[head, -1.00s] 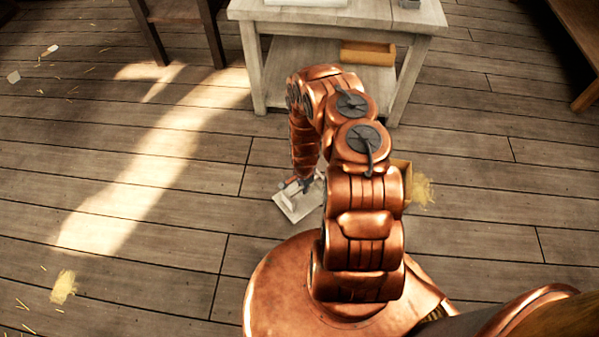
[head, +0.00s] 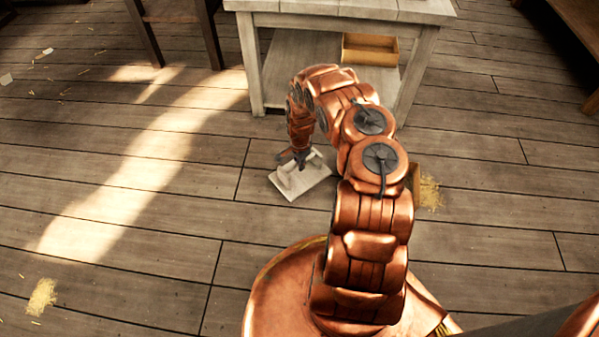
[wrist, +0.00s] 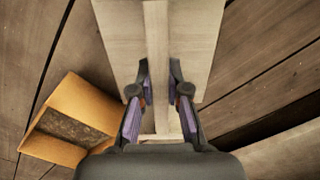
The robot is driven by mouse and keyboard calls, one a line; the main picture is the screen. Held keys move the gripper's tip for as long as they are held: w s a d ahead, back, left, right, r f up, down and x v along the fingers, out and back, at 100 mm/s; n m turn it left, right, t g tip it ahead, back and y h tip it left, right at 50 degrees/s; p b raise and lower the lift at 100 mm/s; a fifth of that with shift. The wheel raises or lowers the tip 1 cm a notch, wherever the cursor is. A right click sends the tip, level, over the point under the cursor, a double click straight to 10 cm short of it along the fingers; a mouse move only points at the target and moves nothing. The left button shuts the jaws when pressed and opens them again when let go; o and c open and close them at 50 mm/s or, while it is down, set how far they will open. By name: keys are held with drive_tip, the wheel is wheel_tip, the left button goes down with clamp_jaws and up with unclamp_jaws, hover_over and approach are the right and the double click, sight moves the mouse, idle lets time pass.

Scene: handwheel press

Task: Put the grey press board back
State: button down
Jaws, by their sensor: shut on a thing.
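The grey press board (head: 312,184) is a pale flat plate with a raised rib along its middle. In the head view it is at the centre, left of my arm's column, in front of the table. My gripper (head: 296,160) points down at it. In the wrist view the board (wrist: 200,40) lies beyond the fingers, and its rib (wrist: 156,60) runs between them. My gripper (wrist: 159,95) is shut on this rib. I cannot tell for certain how far the board is above the floor. The press itself is not clearly in view.
A pale table (head: 420,68) stands behind, with a yellow tray (head: 370,48) on its lower shelf. A tan box (wrist: 85,105) shows at the lower left in the wrist view. Straw (head: 41,297) lies on the plank floor, which is open at the left.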

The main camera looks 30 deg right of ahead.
sight(300, 174)
drive_tip(key=shift+f+b, duration=1.3)
drive_tip(key=shift+f, duration=0.55)
drive_tip(key=shift+r, duration=0.1)
drive_tip(key=c, duration=1.2)
unclamp_jaws()
drive_tip(key=shift+o, duration=0.2)
